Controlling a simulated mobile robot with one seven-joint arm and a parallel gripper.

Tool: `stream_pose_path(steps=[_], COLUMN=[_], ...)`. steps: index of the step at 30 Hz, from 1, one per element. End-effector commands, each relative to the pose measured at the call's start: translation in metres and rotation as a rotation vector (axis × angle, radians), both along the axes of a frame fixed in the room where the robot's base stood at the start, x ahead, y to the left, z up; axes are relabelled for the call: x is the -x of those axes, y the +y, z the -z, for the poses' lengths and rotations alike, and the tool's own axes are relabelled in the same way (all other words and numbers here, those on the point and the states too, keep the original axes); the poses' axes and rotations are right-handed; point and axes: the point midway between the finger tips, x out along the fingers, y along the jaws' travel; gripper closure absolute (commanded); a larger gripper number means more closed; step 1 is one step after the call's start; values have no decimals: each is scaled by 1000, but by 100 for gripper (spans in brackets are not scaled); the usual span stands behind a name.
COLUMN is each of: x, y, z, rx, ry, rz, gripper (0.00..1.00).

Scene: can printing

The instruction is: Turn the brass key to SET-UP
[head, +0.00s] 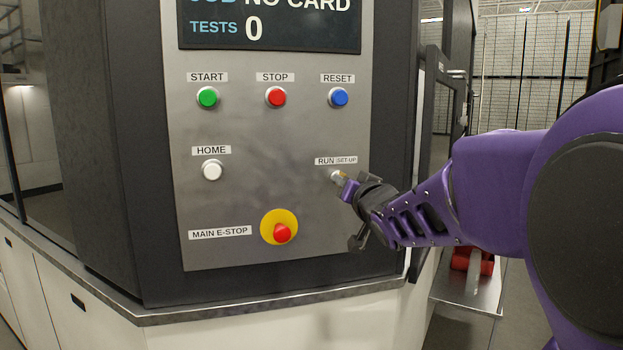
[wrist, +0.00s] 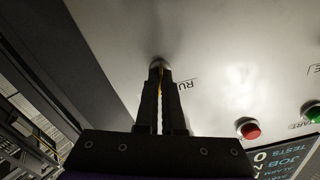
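The key switch (head: 336,175) is at the right of the grey panel, under the RUN and SET-UP labels (head: 336,161). My gripper (head: 345,182) reaches it from the right, with its fingertips at the switch. In the wrist view, the two fingers of my gripper (wrist: 160,72) are close together, with a thin strip of the brass key (wrist: 161,78) between them. The fingers hide most of the key, so I cannot tell which label it points to. Part of the RUN label (wrist: 187,85) shows beside the fingers, turned over.
Above are the green START (head: 207,97), red STOP (head: 275,96) and blue RESET (head: 339,97) buttons. The white HOME button (head: 212,170) is at the left. The red MAIN E-STOP (head: 282,233) sticks out below and left of my gripper. A metal ledge (head: 270,305) runs under the panel.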

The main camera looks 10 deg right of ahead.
Motion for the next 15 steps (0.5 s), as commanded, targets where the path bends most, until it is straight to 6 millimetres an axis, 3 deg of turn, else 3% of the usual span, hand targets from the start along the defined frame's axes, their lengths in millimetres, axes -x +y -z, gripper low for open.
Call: stream_pose_path(steps=[15], x=[0], y=[0], z=[-1], rx=[-133], ry=[18], rz=[-1], gripper=[100])
